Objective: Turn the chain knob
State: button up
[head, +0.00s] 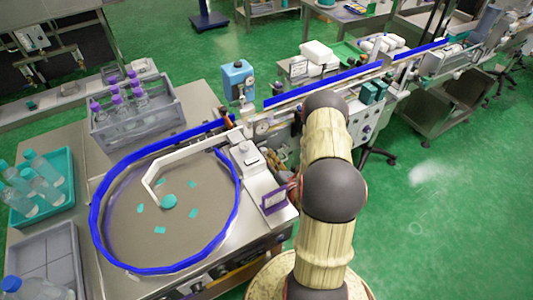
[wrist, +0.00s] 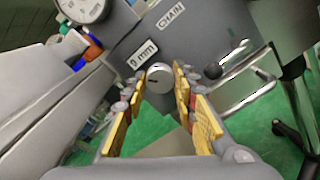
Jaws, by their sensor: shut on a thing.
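The chain knob (wrist: 158,73) is a round light-grey dial on a grey panel in the wrist view, with a dark mark on its face. A white "CHAIN" label (wrist: 171,16) is on the panel above it. My gripper (wrist: 160,84) has its yellow-padded fingers on both sides of the knob and is shut on it. The knob's lower side is partly hidden between the fingers. In the head view my arm covers much of the machine there, and the knob cannot be made out.
A metal bar handle (wrist: 245,95) is at the right. In the head view a blue-rimmed round table (head: 180,235) and a bottle crate (head: 135,110) stand at left. Green floor is open at right.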

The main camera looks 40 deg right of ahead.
jog(key=m+p, duration=0.2)
jog(key=m, duration=0.1)
jog(key=shift+m, duration=0.4)
jog(key=shift+f+m+p, duration=0.2)
jog(key=shift+m+p, duration=2.8)
jog(key=shift+m, duration=6.1)
jog(key=o, duration=1.1)
jog(key=shift+o, duration=0.2)
